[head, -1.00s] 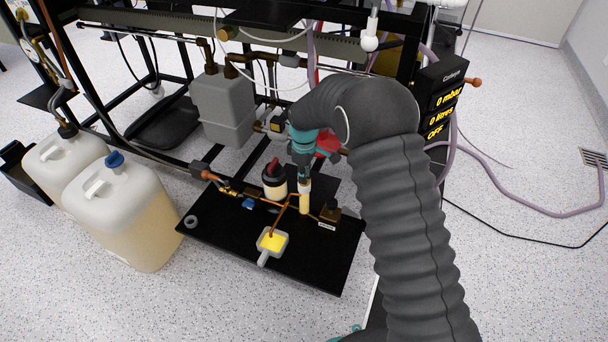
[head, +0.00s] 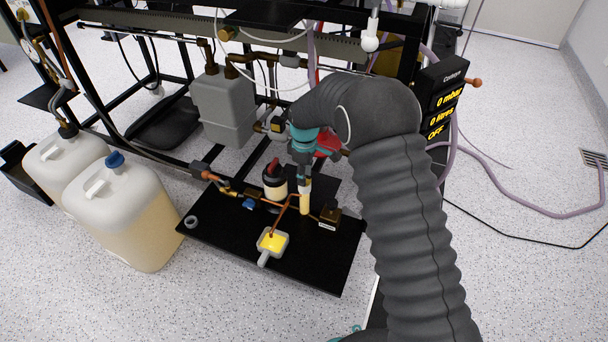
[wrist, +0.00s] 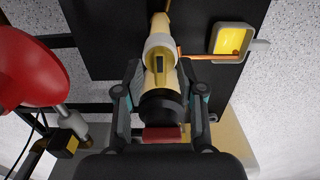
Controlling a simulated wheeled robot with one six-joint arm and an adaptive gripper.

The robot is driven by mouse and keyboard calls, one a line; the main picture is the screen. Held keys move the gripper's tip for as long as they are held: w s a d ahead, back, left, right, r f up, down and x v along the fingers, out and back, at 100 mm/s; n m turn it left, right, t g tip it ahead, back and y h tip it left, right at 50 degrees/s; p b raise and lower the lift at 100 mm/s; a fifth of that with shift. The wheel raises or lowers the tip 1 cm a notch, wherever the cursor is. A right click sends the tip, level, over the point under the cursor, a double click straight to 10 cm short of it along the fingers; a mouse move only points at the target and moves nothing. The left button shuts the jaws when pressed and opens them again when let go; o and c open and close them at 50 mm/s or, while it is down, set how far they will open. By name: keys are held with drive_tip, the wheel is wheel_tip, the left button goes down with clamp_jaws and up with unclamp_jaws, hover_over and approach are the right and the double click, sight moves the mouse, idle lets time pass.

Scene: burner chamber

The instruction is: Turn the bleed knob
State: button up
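A pale brass upright fitting (head: 304,203) stands on the black board, directly below my gripper (head: 304,168) in the head view. In the wrist view the fitting (wrist: 163,78) has a white collar, a slot in its side and a black round knob (wrist: 161,104) at its near end. A small red piece (wrist: 162,134) lies nearer the camera. No label shows which part is the bleed knob; the black one fits best. My gripper (wrist: 161,88) has one finger on each side of it. The fingers look spread, with narrow gaps beside the knob; contact is hard to judge.
A large red rounded part (wrist: 35,68) is close on the left in the wrist view. The black board (head: 330,255) also carries a red-topped cup (head: 274,182), copper pipes and a yellow-faced grey part (head: 271,243). A grey tank (head: 223,105) and frame bars stand behind.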

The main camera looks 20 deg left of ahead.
wheel_tip(320, 180, up, 12)
drive_tip(key=shift+f, duration=0.25)
idle(0.6)
drive_tip(key=s+d+f+m, duration=0.2)
drive_tip(key=s+d+m, duration=0.2)
drive_tip(key=s+m, duration=0.1)
drive_tip(key=s+d+r+m+t, duration=0.2)
drive_tip(key=s+d+r+m, duration=0.2)
drive_tip(key=s+d+r, duration=0.2)
drive_tip(key=s+d+r+m+t, duration=0.1)
drive_tip(key=s+d+r+m, duration=0.3)
drive_tip(key=s+d+r, duration=0.3)
drive_tip(key=s+d+r+m+t+p, duration=0.1)
drive_tip(key=s+d+r+m+t, duration=0.1)
drive_tip(key=s+d+r+m, duration=0.2)
drive_tip(key=s+d+r, duration=0.1)
drive_tip(key=s+d, duration=0.3)
drive_tip(key=d, duration=0.3)
drive_tip(key=s+d+r, duration=0.2)
drive_tip(key=s+d, duration=0.2)
drive_tip(key=d, duration=0.4)
drive_tip(key=shift+s+d+r+t, duration=0.15)
drive_tip(key=shift+d+r+t, duration=0.1)
drive_tip(key=shift+t, duration=0.05)
